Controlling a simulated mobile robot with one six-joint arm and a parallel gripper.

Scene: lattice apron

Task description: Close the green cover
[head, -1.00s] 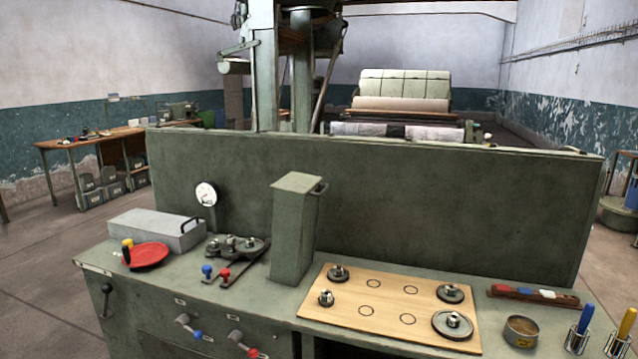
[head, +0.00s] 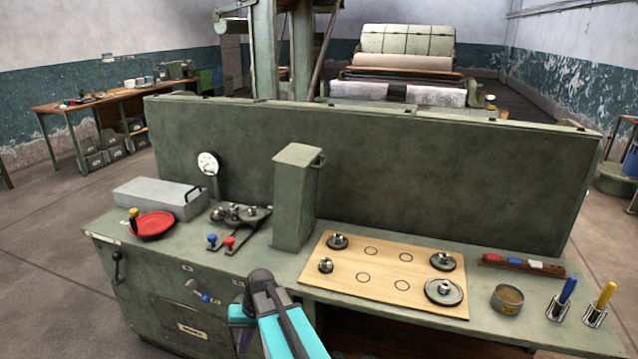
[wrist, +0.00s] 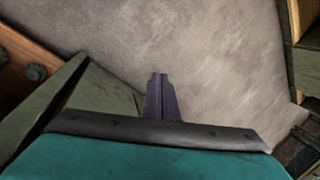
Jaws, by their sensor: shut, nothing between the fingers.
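The green cover (head: 294,205) is a tall, narrow box shape standing upright on the green bench. It has a dark handle (head: 320,161) near its top right. My gripper shows in the wrist view (wrist: 160,77), with its two dark purple fingers together and nothing between them. In the head view my teal arm rises at the bottom, in front of the bench's front edge, below and apart from the cover. The fingertips are hard to make out there.
A gear cluster (head: 238,213) and blue and red knobs lie left of the cover. A wooden board (head: 384,280) with gears lies to its right. A grey box (head: 160,197), red disc (head: 152,225) and gauge (head: 208,163) are farther left. A tall panel (head: 440,185) stands behind.

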